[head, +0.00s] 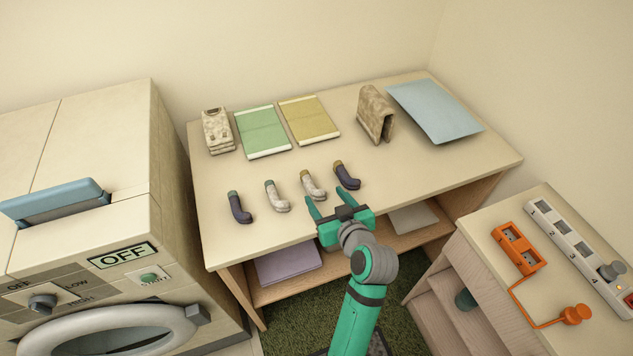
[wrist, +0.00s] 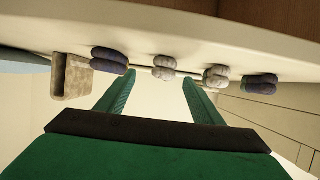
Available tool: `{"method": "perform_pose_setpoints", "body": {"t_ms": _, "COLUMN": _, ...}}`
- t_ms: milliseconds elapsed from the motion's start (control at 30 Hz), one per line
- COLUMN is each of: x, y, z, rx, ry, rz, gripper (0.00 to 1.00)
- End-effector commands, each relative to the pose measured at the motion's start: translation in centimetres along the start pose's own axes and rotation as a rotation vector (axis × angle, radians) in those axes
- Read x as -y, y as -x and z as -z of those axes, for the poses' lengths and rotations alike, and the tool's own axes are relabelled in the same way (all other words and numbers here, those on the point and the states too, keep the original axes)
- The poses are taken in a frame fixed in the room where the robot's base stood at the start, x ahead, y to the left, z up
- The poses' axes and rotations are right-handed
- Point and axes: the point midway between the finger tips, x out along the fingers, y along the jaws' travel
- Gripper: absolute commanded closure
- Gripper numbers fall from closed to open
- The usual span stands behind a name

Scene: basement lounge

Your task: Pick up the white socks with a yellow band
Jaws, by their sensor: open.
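The white socks with a yellow band (head: 314,188) lie on the table, third from the left in a row of rolled sock pairs. In the wrist view, which looks upside down, a white pair (wrist: 164,66) shows between the fingertips; its band cannot be made out there. My gripper (head: 326,197) is open and empty at the table's front part, just in front of these socks, with its fingers pointing toward them. I see no contact with them.
Dark socks with a yellow band (head: 348,177) lie close on the right. Another white pair (head: 277,197) and dark socks with a teal band (head: 240,208) lie left. Folded cloths (head: 262,131) and a beige folded item (head: 375,114) are behind. A washer (head: 85,200) stands left.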

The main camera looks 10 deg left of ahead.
Motion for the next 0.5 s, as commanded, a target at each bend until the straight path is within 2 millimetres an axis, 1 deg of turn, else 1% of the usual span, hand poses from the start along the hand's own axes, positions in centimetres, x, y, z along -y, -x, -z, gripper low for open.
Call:
{"method": "perform_pose_setpoints", "body": {"t_ms": 33, "x": 0.1, "y": -0.8, "z": 0.0, "rx": 0.0, "ry": 0.0, "rz": 0.002, "gripper": 0.39}}
{"method": "perform_pose_setpoints", "body": {"t_ms": 100, "x": 0.1, "y": -1.6, "z": 0.0, "rx": 0.001, "ry": 0.0, "rz": 0.002, "gripper": 0.39}}
{"method": "perform_pose_setpoints", "body": {"t_ms": 367, "x": -0.1, "y": -3.2, "z": 0.1, "rx": 0.0, "ry": -0.002, "rz": -0.004, "gripper": 0.39}}
{"method": "perform_pose_setpoints", "body": {"t_ms": 500, "x": 0.2, "y": -5.2, "z": 0.6, "rx": -0.001, "ry": -0.002, "rz": -0.004, "gripper": 0.39}}
